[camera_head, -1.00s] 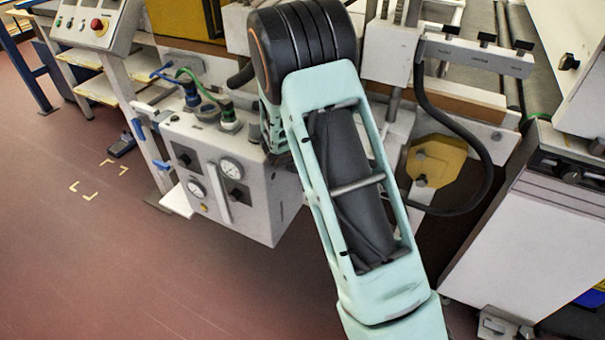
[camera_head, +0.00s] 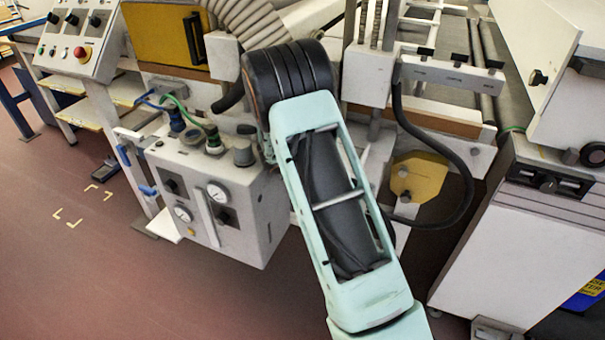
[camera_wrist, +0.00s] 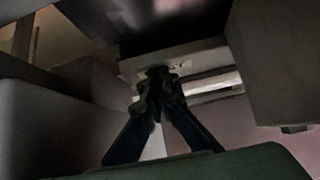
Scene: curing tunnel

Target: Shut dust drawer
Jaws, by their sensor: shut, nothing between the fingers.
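My gripper (camera_wrist: 157,82) shows in the wrist view with its two dark fingers drawn together at the tips, holding nothing. The tips are at or close to a pale horizontal edge (camera_wrist: 200,60) below a dark overhang. I cannot tell whether this edge belongs to the dust drawer, or whether the tips touch it. In the head view my pale green arm crosses the middle and reaches in beside the white gauge box. My gripper is hidden there. I cannot make out the dust drawer for certain in the head view.
The white gauge box (camera_head: 262,212) with hoses stands just left of my arm. A yellow plate (camera_head: 418,178) and a looping black cable (camera_head: 468,190) are to its right. A white cabinet (camera_head: 510,250) stands at the right. Open red floor lies at the lower left.

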